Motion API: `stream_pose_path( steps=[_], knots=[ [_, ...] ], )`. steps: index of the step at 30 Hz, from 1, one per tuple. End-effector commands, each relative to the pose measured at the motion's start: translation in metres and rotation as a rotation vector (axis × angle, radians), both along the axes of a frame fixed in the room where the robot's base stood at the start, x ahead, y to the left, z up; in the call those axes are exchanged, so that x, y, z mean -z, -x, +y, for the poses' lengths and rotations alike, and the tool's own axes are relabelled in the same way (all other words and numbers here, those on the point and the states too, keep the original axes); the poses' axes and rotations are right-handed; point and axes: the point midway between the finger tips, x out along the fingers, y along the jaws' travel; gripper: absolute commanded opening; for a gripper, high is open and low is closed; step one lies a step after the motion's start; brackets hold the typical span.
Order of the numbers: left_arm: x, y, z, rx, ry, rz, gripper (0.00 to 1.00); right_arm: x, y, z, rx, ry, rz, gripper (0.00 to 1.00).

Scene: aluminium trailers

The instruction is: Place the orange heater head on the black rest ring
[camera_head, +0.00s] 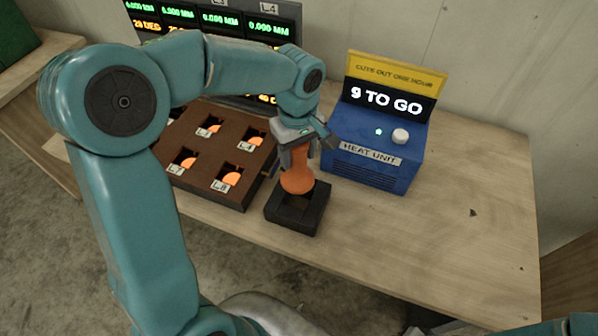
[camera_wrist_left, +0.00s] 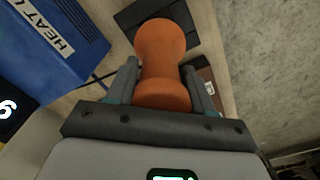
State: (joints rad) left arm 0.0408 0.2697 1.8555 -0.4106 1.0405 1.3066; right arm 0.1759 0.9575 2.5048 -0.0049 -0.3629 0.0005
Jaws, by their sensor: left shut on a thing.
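The orange heater head (camera_head: 297,181) is upright, with its lower end at the opening of the black rest ring (camera_head: 289,222), a square dark block on the table. I cannot tell whether it rests on the ring or hangs just above it. My left gripper (camera_head: 298,150) is shut on the heater head from above. In the left wrist view the heater head (camera_wrist_left: 163,62) sits between the two fingers, and part of the black rest ring (camera_wrist_left: 140,12) shows behind it. My right gripper is not in view.
The blue heat unit (camera_head: 375,150) with a "9 TO GO" display stands right of the ring. A brown rack (camera_head: 212,185) with labelled sockets holding orange pieces is on the left. A display panel (camera_head: 240,25) stands behind. The table (camera_head: 450,215) is clear at right.

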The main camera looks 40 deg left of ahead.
Motion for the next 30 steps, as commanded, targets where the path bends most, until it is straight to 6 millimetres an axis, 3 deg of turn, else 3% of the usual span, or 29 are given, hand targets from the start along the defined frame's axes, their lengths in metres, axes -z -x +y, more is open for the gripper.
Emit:
stream_pose_path(
  steps=[16, 30],
  knots=[
    [0.067, -0.001, -0.003, 0.0, 0.0, -0.001, 0.0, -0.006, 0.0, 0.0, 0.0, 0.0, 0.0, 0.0],
    [0.076, -0.002, -0.003, 0.0, 0.0, -0.004, 0.0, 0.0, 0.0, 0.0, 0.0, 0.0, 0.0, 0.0]
  ],
)
